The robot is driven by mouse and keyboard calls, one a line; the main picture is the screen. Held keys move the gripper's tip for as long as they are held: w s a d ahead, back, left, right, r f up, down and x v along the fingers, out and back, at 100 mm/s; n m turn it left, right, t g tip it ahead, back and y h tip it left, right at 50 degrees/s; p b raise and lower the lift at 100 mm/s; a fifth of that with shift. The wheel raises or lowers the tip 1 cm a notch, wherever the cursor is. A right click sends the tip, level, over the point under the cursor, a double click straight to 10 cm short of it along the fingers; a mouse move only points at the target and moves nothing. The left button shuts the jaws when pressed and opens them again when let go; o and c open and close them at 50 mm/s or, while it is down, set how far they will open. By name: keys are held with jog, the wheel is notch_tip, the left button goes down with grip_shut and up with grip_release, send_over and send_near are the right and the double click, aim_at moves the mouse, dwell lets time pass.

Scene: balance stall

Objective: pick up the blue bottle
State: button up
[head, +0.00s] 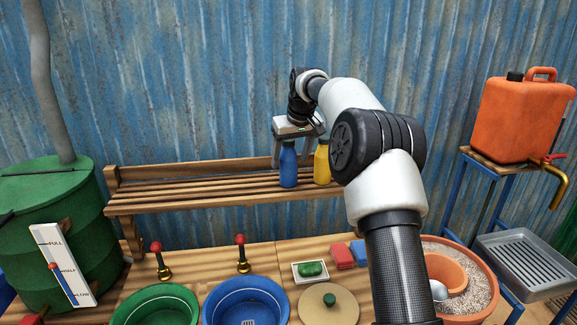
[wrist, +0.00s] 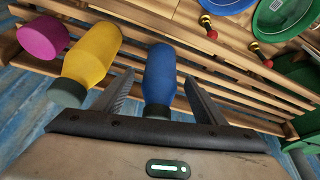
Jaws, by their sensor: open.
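The blue bottle (head: 288,166) stands upright on the slatted wooden shelf (head: 200,180) in the head view. My gripper (head: 291,160) is above it, pointing down, with its fingers on either side of the bottle's upper part. In the wrist view the blue bottle (wrist: 160,78) lies between my two open fingers (wrist: 158,92), with a gap visible on each side. The bottle's cap is partly hidden by the gripper body.
A yellow bottle (head: 322,163) stands just right of the blue one, close to a finger; a magenta item (wrist: 44,37) is beyond it. Below the shelf are a green basin (head: 155,305), a blue basin (head: 245,302) and red-knobbed posts (head: 241,252). The shelf's left part is clear.

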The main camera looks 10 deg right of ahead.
aim_at(289, 163)
jog(key=x, duration=0.3)
jog(key=shift+w+f, duration=0.1)
jog(key=c, duration=1.4)
